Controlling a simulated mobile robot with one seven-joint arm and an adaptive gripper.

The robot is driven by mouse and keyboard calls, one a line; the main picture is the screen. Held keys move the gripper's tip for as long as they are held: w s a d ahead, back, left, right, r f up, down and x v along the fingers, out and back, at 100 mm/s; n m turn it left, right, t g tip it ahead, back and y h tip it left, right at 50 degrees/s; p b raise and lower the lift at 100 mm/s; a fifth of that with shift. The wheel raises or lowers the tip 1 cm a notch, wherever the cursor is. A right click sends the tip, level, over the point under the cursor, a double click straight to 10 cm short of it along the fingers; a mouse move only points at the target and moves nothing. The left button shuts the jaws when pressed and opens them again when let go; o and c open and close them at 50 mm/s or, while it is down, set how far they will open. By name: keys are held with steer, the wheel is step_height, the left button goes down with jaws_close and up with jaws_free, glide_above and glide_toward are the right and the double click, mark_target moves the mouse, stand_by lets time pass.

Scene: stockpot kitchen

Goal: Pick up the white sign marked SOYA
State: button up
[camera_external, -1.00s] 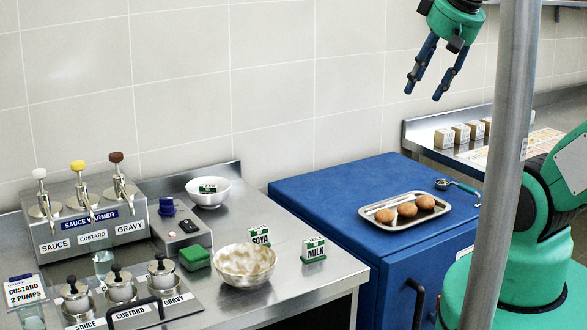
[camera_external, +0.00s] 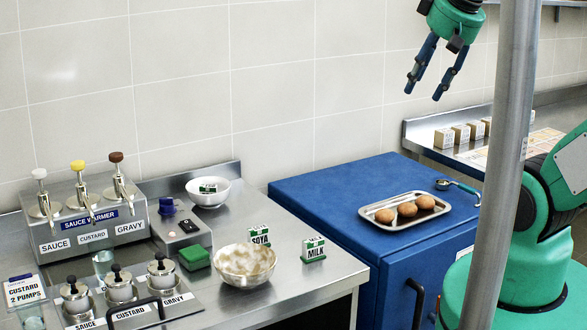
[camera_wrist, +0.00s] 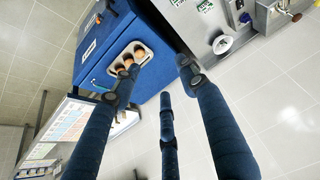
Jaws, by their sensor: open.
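The white sign marked SOYA (camera_external: 259,236) has green bands and stands upright on the steel counter, just behind a speckled bowl (camera_external: 246,264). The bowl hides part of its lower edge. A similar sign marked MILK (camera_external: 314,249) stands to its right. My gripper (camera_external: 423,92) is high up at the upper right, well above and far to the right of the SOYA sign. It is open, with its fingers spread and empty.
A blue cabinet (camera_external: 330,192) right of the counter holds a tray (camera_external: 380,220) of brown buns and a scoop (camera_external: 457,186). A white bowl (camera_external: 208,191), a green block (camera_external: 194,257) and a sauce warmer (camera_external: 90,211) stand on the counter. A grey pole (camera_external: 503,150) crosses the right side.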

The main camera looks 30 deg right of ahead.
steer(key=shift+o, duration=0.6)
steer(key=m+g+y+p, duration=0.1)
steer(key=m+g+y, duration=0.4)
steer(key=m, duration=1.4)
glide_above(259, 229)
steer(key=d, duration=0.5)
step_height(259, 229, down, 28)
steer(key=shift+s+r, duration=0.25)
steer(key=shift+h, duration=0.3)
steer(key=shift+b+x, duration=0.85)
steer(key=shift+x, duration=3.4)
steer(key=shift+s, duration=0.1)
